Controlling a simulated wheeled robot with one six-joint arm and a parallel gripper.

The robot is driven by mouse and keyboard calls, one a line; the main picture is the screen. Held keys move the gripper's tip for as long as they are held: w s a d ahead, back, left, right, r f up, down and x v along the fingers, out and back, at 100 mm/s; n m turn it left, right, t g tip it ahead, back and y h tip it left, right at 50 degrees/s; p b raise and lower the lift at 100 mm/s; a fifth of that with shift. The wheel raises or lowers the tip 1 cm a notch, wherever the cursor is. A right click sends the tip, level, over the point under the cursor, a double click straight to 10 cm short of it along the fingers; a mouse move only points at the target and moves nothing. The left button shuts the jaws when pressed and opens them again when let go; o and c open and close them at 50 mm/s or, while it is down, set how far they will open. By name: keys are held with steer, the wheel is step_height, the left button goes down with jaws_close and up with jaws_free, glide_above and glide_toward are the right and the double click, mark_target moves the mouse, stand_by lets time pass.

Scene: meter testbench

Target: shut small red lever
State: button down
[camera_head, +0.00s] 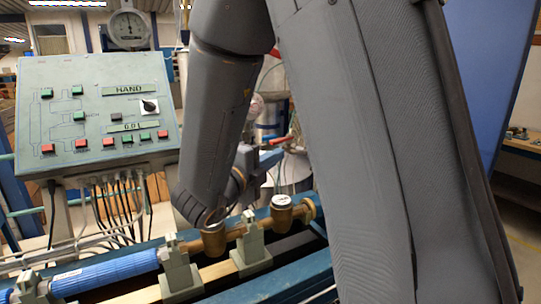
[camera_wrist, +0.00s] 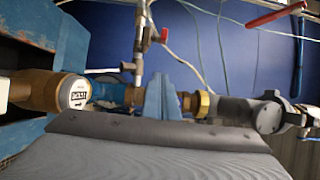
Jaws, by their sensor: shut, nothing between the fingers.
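A red lever (camera_head: 279,140) shows behind my forearm in the head view, beside a blue handle. In the wrist view a red lever (camera_wrist: 275,14) with a metal end lies slanted at the top right. I cannot tell whether these are the same lever. A thin metal valve fitting (camera_wrist: 148,38) stands upright on the pipe in the wrist view. My gripper (camera_head: 257,165) is partly seen past my wrist in the head view, close below the red lever; it is shut and empty. Its fingertips are hidden, and contact with a lever cannot be made out.
Brass water meters (camera_head: 213,238) sit in line with a blue pipe (camera_head: 108,272) on the bench. One meter (camera_wrist: 78,92) is at the left of the wrist view. A control panel (camera_head: 95,110) with cables stands at left. Loose hoses cross the blue background.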

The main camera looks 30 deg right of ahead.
mark_target(282, 140)
steer(key=w+d+p, duration=0.3)
steer(key=w+d, duration=0.1)
steer(key=w, duration=0.3)
steer(key=shift+d, duration=0.2)
